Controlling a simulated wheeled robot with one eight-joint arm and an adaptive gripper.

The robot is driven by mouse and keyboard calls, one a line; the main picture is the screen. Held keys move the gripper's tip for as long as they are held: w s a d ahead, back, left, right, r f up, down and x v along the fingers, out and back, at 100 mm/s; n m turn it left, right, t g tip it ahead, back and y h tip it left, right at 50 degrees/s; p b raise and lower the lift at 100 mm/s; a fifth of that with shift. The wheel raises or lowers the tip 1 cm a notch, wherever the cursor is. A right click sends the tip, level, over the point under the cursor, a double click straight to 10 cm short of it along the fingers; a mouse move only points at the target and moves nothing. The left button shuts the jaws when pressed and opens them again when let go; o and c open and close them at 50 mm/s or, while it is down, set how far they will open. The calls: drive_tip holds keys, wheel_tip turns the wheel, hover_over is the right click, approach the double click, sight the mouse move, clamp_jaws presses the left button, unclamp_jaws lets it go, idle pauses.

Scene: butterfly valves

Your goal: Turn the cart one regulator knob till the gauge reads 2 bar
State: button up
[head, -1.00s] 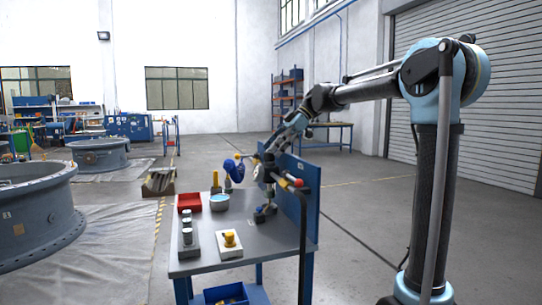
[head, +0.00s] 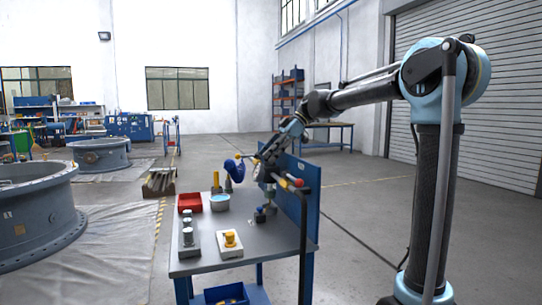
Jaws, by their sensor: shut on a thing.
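The cart (head: 262,240) is a grey-topped bench with an upright blue back panel (head: 306,196) on its right. My gripper (head: 267,198) hangs by the left face of this panel, low over the cart top at its far right. It is shut on a small part there, which I take to be the regulator knob; the fingers hide most of it. A small bluish fitting (head: 261,214) shows just below the fingers. I cannot make out the gauge face or its reading at this size.
On the cart stand a red tray (head: 189,203), a light-blue round dish (head: 220,202), a yellow-topped block (head: 230,243) and grey cylinders (head: 188,236). A red-tipped bar (head: 298,183) juts out near my wrist.

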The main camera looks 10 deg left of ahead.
drive_tip(key=shift+w+m+t, duration=0.1)
drive_tip(key=shift+m+t, duration=0.2)
drive_tip(key=shift+t, duration=0.1)
drive_tip(key=m+t+y, duration=0.1)
drive_tip(key=m+t, duration=0.1)
drive_tip(key=m, duration=0.1)
drive_tip(key=shift+m+t, duration=0.3)
drive_tip(key=shift+m, duration=0.1)
drive_tip(key=m+t, duration=0.3)
drive_tip(key=m, duration=0.1)
drive_tip(key=shift+a+r+t, duration=0.1)
drive_tip(key=shift+t, duration=0.2)
drive_tip(key=m+t, duration=0.1)
drive_tip(key=m, duration=0.1)
drive_tip(key=m+t+h, duration=0.1)
drive_tip(key=m+t, duration=0.1)
drive_tip(key=m, duration=0.1)
drive_tip(key=shift+h, duration=0.3)
drive_tip(key=shift+m+t+h, duration=0.4)
drive_tip(key=shift+m+t, duration=0.2)
drive_tip(key=shift+m, duration=0.7)
drive_tip(key=o, duration=1.1)
